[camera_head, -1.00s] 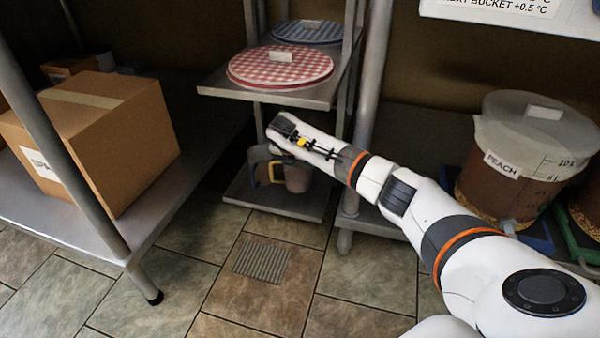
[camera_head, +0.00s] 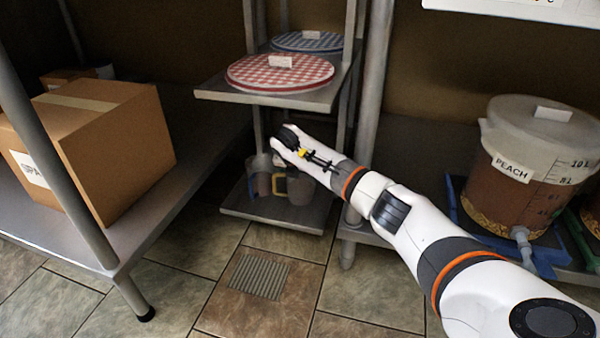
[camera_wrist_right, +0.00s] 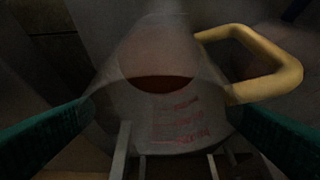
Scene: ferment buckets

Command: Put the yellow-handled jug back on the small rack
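The yellow-handled jug (camera_head: 300,190) is at the lower shelf of the small rack (camera_head: 275,222), low over it or standing on it; I cannot tell which. Its handle (camera_head: 279,184) points left. In the right wrist view the jug (camera_wrist_right: 165,110) is see-through with red markings, and the yellow handle (camera_wrist_right: 285,75) is on the right. My right gripper (camera_head: 290,150) is above the jug. Its green fingers (camera_wrist_right: 160,115) lie against both sides of the jug and seem closed on it; the contact is dim. My left gripper is not in view.
A second jug (camera_head: 258,178) stands close left on the lower shelf. Checked round lids (camera_head: 280,82) lie above on the upper shelf. A cardboard box (camera_head: 110,150) is left; a peach bucket (camera_head: 520,190) is right.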

